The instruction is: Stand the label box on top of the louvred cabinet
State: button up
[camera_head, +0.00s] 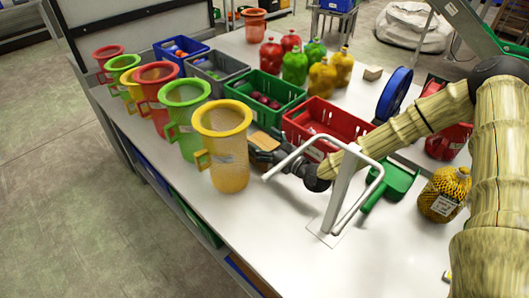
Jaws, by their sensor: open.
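My dark gripper (260,155) is low over the white table, just right of the front yellow-orange jug. It is open, but its fingertips are small and partly hidden by the jug and a white stand's bar. A small flat tan piece (264,142) lies right behind the fingers; I cannot tell whether it is the label box or whether the fingers touch it. A small beige block (373,73) lies farther back on the table, apart from the gripper. I cannot make out the louvred cabinet in this view.
Several coloured jugs (222,120) line the table's left edge. Blue, grey, green and red crates (326,118) stand behind the gripper. A white T-shaped stand (343,190) is close in front of my wrist. A green scoop (392,180) and yellow netted bag (444,194) lie right.

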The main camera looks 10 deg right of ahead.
jog(key=c, duration=1.3)
